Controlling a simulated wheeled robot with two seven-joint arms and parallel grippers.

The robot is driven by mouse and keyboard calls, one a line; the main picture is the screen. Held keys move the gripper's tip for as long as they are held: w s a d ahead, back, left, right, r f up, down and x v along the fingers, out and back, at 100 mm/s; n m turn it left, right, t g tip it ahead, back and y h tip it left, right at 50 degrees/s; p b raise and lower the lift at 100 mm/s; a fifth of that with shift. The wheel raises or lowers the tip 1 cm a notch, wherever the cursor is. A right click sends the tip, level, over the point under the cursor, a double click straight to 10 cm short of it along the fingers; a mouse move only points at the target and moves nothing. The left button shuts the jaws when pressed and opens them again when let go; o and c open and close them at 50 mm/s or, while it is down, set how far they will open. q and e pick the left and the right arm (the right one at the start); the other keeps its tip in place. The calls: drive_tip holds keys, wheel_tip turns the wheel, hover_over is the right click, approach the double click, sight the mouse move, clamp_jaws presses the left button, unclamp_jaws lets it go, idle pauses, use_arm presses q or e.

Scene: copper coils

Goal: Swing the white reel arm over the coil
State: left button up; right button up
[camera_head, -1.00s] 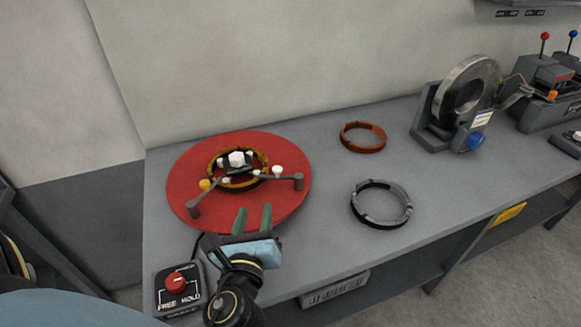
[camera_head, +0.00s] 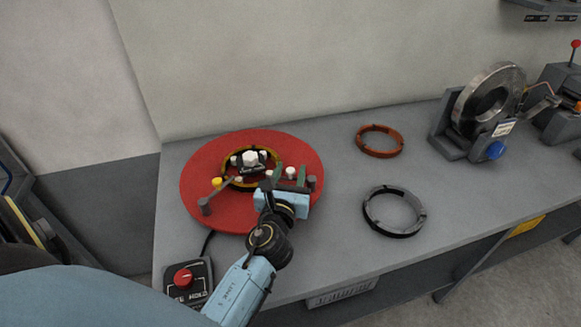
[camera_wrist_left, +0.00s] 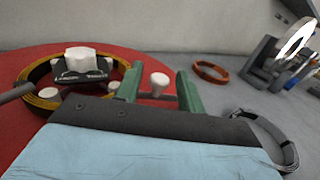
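The red reel disc (camera_head: 205,165) lies on the bench, with a yellow-brown coil (camera_head: 228,181) around its hub (camera_head: 250,157). The white reel arm's white knob (camera_head: 291,172) is right of the coil, over the disc's right part; its dark lever is mostly hidden by my gripper in the head view. A second arm with a yellow knob (camera_head: 217,183) is at the disc's left. My left gripper (camera_head: 289,177) is open, green fingers on either side of the white knob. In the left wrist view the white knob (camera_wrist_left: 159,80) stands between the fingers, with gaps visible. My right gripper is out of view.
A control box with a red knob (camera_head: 183,278) sits at the bench's front left. An orange ring (camera_head: 379,141) and a grey ring (camera_head: 394,211) lie to the right. A metal coil stand (camera_head: 450,140) is farther right. Bench between the rings is clear.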

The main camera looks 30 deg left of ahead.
use_arm(q)
drive_tip(key=shift+w+a, duration=0.2)
drive_tip(key=shift+w, duration=0.35)
clamp_jaws()
drive_tip(key=shift+w+a+r+m+t+h+p, duration=0.15)
drive_tip(key=shift+m+h+p, duration=0.1)
drive_tip(key=shift+h+p, duration=0.2)
drive_tip(key=shift+w+r+m+t+h+p, duration=0.15)
drive_tip(key=shift+m+h+p, duration=0.15)
drive_tip(key=shift+p, duration=0.2)
drive_tip(key=shift+a+m+h+p, duration=0.1)
drive_tip(key=shift+m+h+p, duration=0.3)
drive_tip(key=shift+h, duration=0.25)
drive_tip(key=shift+w+f+m+t+h, duration=0.15)
drive_tip(key=shift+w+m+t+h, duration=0.1)
drive_tip(key=shift+m+h, duration=0.35)
drive_tip(key=shift+w+f+m+t+h, duration=0.15)
drive_tip(key=shift+w+m+h, duration=0.1)
drive_tip(key=shift+h, duration=0.55)
drive_tip(key=shift+r, duration=0.1)
